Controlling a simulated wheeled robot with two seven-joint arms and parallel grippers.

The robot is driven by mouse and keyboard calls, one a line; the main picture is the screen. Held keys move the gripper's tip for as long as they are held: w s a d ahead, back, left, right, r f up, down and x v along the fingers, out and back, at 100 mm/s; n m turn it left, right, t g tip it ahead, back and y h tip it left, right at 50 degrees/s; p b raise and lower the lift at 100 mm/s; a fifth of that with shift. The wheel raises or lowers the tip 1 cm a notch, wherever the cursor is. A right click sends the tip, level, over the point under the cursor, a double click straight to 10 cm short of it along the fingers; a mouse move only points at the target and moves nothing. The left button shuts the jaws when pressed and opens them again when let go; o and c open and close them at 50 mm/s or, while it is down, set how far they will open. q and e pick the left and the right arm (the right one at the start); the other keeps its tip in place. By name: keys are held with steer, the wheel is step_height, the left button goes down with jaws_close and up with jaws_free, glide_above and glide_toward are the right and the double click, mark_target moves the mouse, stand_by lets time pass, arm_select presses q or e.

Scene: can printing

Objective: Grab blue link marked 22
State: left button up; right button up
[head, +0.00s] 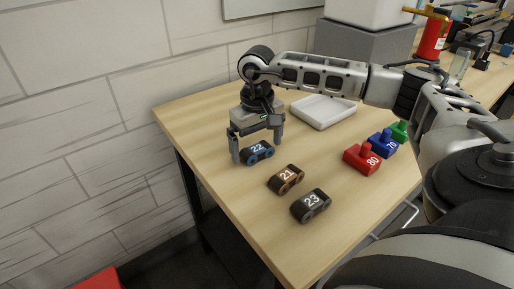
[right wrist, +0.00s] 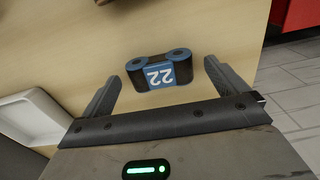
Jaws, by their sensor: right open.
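The blue link marked 22 (head: 257,153) lies on the wooden table near its left edge. In the right wrist view the blue link (right wrist: 160,72) shows its blue label with 22 upside down and two blue round ends on a dark body. My right gripper (head: 257,148) is open and points down over the link, with a finger on either side. In the right wrist view the fingers (right wrist: 160,85) are spread and empty, and the link sits just beyond and between their tips. My left gripper is not in view.
A brown link marked 21 (head: 286,179) and a dark link marked 23 (head: 311,206) lie nearby toward the front. A white tray (head: 322,112) is behind. Red (head: 362,158), blue (head: 382,143) and green (head: 399,131) blocks stand at the right.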

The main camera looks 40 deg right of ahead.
steer(key=c, duration=1.1)
steer(key=shift+r, duration=0.1)
